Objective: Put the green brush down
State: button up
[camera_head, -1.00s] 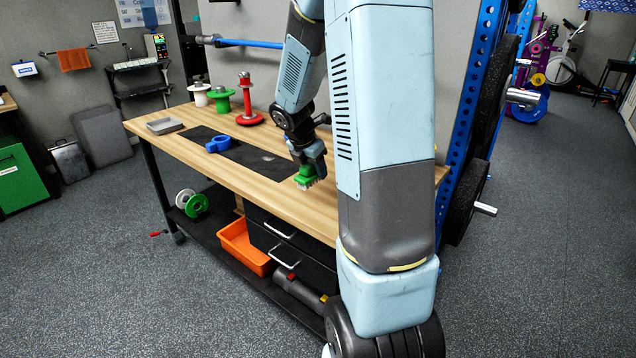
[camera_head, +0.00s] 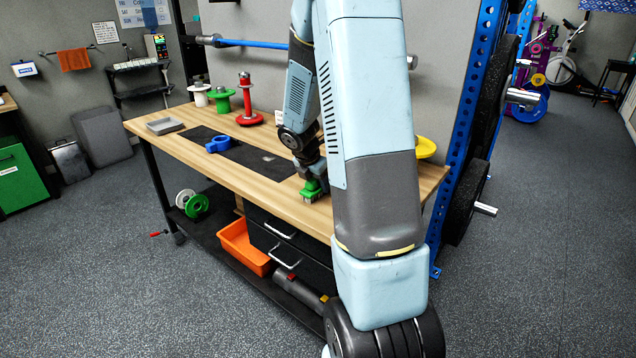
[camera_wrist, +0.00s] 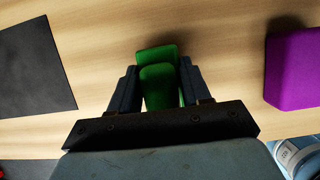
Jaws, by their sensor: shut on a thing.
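The green brush (camera_head: 311,190) is in my gripper (camera_head: 313,178), low over the front part of the wooden bench top (camera_head: 262,183). In the wrist view the green brush (camera_wrist: 160,86) sits between the two dark fingers of my gripper (camera_wrist: 160,88), which are shut on it. Its pale bristles point down and are at or very near the wood. I cannot tell for sure whether they touch it.
A dark mat (camera_head: 238,152) lies left of the brush, with a blue ring-shaped part (camera_head: 219,144) on it. A purple block (camera_wrist: 294,68) is right of my gripper in the wrist view. A grey tray (camera_head: 165,126), several spools and a yellow disc (camera_head: 425,147) are also on the bench.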

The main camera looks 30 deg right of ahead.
aim_at(308, 191)
jog(key=o, duration=1.1)
jog(key=v, duration=1.1)
jog(key=shift+s+a+r+m+t+y, duration=0.7)
jog(key=shift+s+a+r+m, duration=1.85)
jog(key=shift+s+m, duration=1.35)
jog(key=shift+s+a+r+m+t+y, duration=0.7)
jog(key=shift+s+a+r+m, duration=1.9)
jog(key=shift+s+m, duration=1.3)
jog(key=shift+s+a+r+m+t+y, duration=0.65)
jog(key=shift+s+a+r+m, duration=2)
jog(key=shift+s, duration=1.85)
jog(key=shift+a+f+m, duration=0.15)
jog(key=shift+f+m, duration=0.25)
jog(key=shift+m, duration=0.15)
